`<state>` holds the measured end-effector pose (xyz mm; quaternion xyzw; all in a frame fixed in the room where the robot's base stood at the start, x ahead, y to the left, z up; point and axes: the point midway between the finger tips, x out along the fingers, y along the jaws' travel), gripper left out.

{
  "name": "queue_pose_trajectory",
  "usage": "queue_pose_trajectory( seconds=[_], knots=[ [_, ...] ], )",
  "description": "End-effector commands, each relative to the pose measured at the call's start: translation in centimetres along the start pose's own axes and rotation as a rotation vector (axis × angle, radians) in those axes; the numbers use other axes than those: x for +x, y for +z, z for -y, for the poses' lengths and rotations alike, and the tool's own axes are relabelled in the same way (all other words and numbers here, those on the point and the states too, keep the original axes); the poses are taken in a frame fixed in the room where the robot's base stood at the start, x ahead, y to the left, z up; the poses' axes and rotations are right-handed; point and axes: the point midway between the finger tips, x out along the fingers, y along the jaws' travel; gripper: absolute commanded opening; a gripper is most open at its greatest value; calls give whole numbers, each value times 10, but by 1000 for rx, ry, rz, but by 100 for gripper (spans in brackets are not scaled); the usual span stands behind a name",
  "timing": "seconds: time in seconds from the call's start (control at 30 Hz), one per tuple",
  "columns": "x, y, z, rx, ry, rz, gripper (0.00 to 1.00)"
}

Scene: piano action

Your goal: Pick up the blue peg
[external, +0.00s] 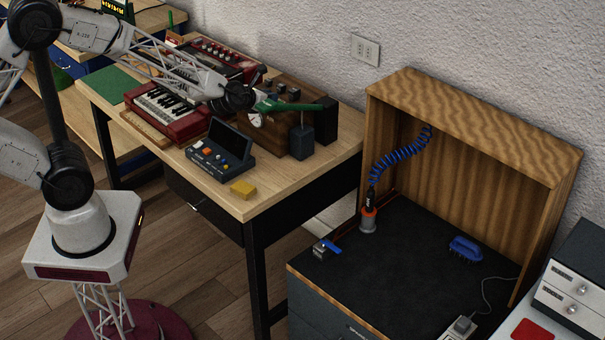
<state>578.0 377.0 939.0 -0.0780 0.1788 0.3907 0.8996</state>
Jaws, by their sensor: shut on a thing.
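My arm reaches in from the upper left over the wooden desk (215,185). My gripper (256,119) is small and pale at the end of the black wrist, in front of a brown wooden box (278,135). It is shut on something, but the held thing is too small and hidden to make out. I cannot pick out a blue peg with certainty. Several dark grey-blue knobs or pegs (281,88) stand on top of the box, just behind the wrist.
A long green bar (290,105) and dark block (301,141) stand close right of my gripper. A blue brush (465,248) lies on the black bench (420,270).

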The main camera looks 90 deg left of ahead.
Motion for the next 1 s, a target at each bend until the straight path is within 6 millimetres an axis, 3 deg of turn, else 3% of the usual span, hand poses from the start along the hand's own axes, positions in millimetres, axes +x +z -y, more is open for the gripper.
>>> queue_pose_trajectory(
  seconds=[0.57, 0.83, 1.0],
  knots=[
    [-3, 8, 0, -1, 0, 0, 0],
    [-16, 35, 0, -1, 1, 1, 0],
    [-32, 28, -5, 0, 1, 1, 0]
  ],
)
